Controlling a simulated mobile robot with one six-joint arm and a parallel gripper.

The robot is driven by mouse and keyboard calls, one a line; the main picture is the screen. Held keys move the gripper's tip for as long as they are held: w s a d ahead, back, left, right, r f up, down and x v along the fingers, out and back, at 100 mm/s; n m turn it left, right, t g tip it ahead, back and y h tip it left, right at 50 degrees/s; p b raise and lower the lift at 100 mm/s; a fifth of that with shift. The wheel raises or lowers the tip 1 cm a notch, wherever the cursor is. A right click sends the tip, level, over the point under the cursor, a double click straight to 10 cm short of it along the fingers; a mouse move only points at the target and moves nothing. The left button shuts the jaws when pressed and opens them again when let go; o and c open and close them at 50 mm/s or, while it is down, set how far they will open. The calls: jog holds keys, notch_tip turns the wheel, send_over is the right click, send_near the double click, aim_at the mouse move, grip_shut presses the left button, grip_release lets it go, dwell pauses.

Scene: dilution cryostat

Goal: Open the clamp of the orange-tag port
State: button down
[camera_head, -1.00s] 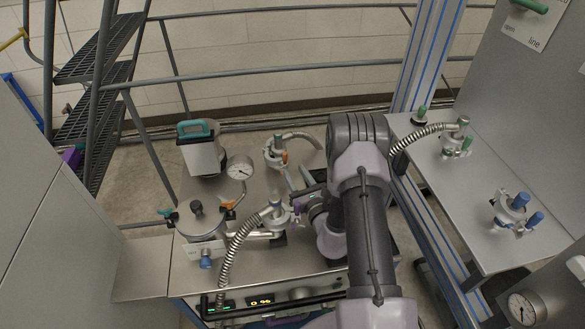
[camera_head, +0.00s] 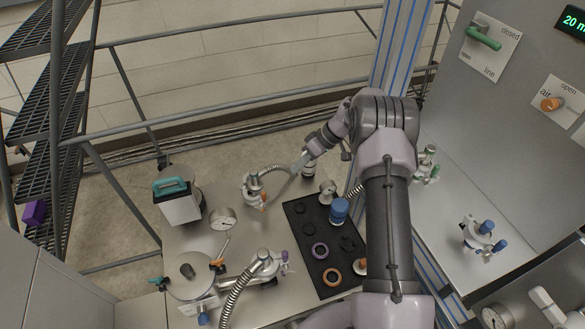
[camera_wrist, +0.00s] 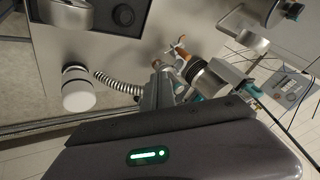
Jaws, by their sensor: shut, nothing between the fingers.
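The orange-tag port (camera_head: 252,187) is a silvery clamped fitting at the back of the metal bench, left of my gripper. Its orange tag or wing nut (camera_head: 264,206) hangs on its near side, and a ribbed metal hose (camera_head: 272,170) leaves it to the right. My gripper (camera_head: 298,168) is shut and empty, over the far end of that hose. In the wrist view the port (camera_wrist: 201,76) lies just beyond my fingers (camera_wrist: 160,82), with the orange part (camera_wrist: 181,51) upright beside it. I cannot tell whether its clamp is closed.
A purple-tag port (camera_head: 265,262) with a hose stands nearer. A black mat (camera_head: 297,217) holds rings and a blue-capped bottle (camera_head: 338,211). A dial gauge (camera_head: 222,218), a teal-handled box (camera_head: 178,205) and a lidded vessel (camera_head: 190,275) stand left. A blue-striped post (camera_head: 398,50) rises behind my arm.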

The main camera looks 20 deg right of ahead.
jog(key=a+f+b, duration=0.1)
jog(key=a+f, duration=0.6)
jog(key=a, duration=0.2)
jog(key=shift+s, duration=0.3)
